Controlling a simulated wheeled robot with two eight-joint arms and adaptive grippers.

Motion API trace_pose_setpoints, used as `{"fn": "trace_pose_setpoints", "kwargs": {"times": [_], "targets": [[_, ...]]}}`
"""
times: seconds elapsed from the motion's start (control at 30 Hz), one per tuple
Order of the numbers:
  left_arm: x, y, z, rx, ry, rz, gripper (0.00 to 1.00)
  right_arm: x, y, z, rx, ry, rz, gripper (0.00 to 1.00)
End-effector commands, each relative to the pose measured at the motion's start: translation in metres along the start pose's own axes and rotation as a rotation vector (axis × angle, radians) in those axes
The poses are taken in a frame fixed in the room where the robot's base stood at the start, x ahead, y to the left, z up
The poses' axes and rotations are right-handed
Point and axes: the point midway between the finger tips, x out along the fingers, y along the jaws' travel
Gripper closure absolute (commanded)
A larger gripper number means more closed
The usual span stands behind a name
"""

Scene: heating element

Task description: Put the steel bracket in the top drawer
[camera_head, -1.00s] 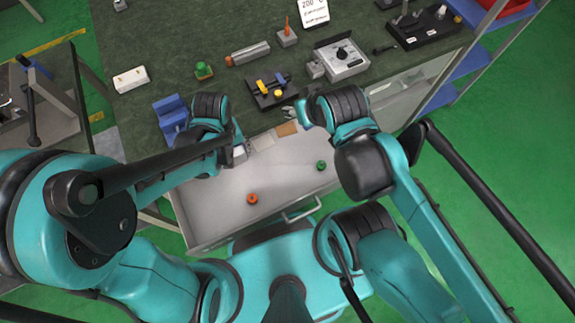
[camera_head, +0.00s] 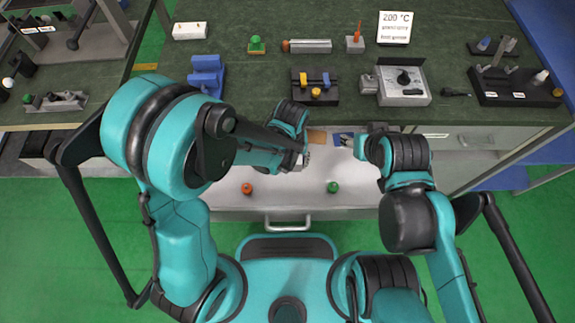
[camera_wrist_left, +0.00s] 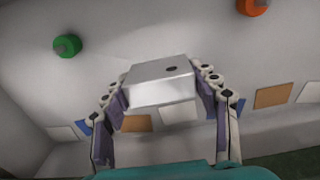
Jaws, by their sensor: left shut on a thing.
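My left gripper (camera_head: 303,160) is over the open drawer (camera_head: 290,205). In the left wrist view, the left gripper (camera_wrist_left: 168,105) is shut on the steel bracket (camera_wrist_left: 160,80), a pale metal block with a dark hole, held between both fingers above the drawer floor (camera_wrist_left: 150,30). In the head view the bracket is mostly hidden by the gripper and arm. The drawer also holds an orange knob (camera_head: 247,188) and a green knob (camera_head: 333,187). My right gripper (camera_head: 347,140) is at the drawer's back edge, too small and covered to tell its opening.
The green bench top (camera_head: 150,103) stands behind the drawer. Coloured squares (camera_wrist_left: 273,95) line the drawer.

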Motion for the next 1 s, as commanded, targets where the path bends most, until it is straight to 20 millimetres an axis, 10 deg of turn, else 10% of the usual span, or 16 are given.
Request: {"fn": "trace_pose_setpoints", "kwargs": {"times": [0.57,0.93,0.97,1.0], "targets": [[0.059,-0.012,-0.028,0.001,0.000,0.000,0.78,0.030,0.000,0.021,0.000,0.000,0.000,0.53],[0.060,-0.012,-0.028,0.001,0.000,0.000,0.78,0.028,0.000,0.020,0.000,0.000,0.000,0.53],[0.061,-0.012,-0.028,0.001,0.000,0.000,0.38,0.028,0.000,0.020,0.000,0.000,0.000,0.53],[0.060,-0.012,-0.028,0.001,0.000,0.000,0.27,0.028,0.000,0.020,0.000,0.000,0.000,0.53]]}}
